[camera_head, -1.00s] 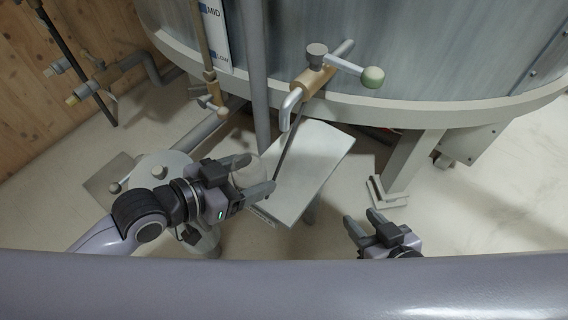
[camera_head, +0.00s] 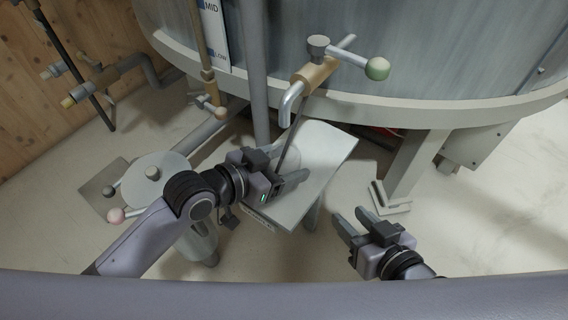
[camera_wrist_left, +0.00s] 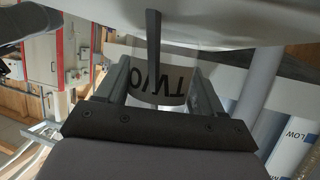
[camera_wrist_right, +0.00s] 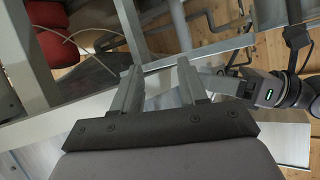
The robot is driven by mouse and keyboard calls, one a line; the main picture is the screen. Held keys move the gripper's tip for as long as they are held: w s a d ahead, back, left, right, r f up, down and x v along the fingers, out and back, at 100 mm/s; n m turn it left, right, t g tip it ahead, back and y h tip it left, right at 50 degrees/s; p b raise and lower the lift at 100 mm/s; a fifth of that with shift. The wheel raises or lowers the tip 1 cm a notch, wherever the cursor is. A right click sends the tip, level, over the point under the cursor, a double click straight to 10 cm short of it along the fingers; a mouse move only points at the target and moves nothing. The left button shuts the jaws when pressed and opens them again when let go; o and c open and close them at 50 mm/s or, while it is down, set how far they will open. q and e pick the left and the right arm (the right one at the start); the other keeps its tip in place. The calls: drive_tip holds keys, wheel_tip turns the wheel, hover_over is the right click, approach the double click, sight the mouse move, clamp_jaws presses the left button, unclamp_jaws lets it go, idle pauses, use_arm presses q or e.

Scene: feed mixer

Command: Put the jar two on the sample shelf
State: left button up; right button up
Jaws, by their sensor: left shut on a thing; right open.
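Jar two (camera_wrist_left: 165,82) is a pale jar with an upside-down "TWO" label in the left wrist view, between the fingers of my left gripper (camera_wrist_left: 160,75). In the head view the left gripper (camera_head: 292,162) is shut on the jar and mostly hides it. They are over the pale tilted-looking panel under the tap, which I take for the sample shelf (camera_head: 325,160). I cannot tell whether the jar touches it. My right gripper (camera_head: 350,215) is open and empty, right of the panel.
A brass tap (camera_head: 316,75) with a bent spout is on the large grey tank (camera_head: 420,50) above the panel. A thin dark rod (camera_head: 293,135) passes close to the left gripper. A grey vertical pipe (camera_head: 253,75) stands behind. A round-topped stand (camera_head: 163,175) is left, near my left arm.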

use_arm(q)
drive_tip(key=shift+f, duration=0.1)
drive_tip(key=o, duration=1)
drive_tip(key=shift+o, duration=0.2)
drive_tip(key=shift+s+a+r, duration=0.1)
drive_tip(key=shift+a+r, duration=0.05)
drive_tip(key=shift+r, duration=0.1)
drive_tip(key=p+v, duration=0.2)
drive_tip(key=v, duration=0.3)
drive_tip(key=shift+s+a+r, duration=0.2)
drive_tip(key=shift+a, duration=0.1)
drive_tip(key=shift+p+v, duration=0.6)
drive_tip(key=shift+v, duration=2.35)
use_arm(e)
drive_tip(key=shift+s+d+r+h, duration=0.1)
drive_tip(key=shift+s+d+h, duration=0.2)
drive_tip(key=shift+d, duration=0.35)
drive_tip(key=shift+s+d+h, duration=0.2)
drive_tip(key=shift+d+h, duration=0.1)
drive_tip(key=shift+d, duration=0.35)
drive_tip(key=shift+s+a, duration=0.1)
drive_tip(key=shift+a, duration=0.05)
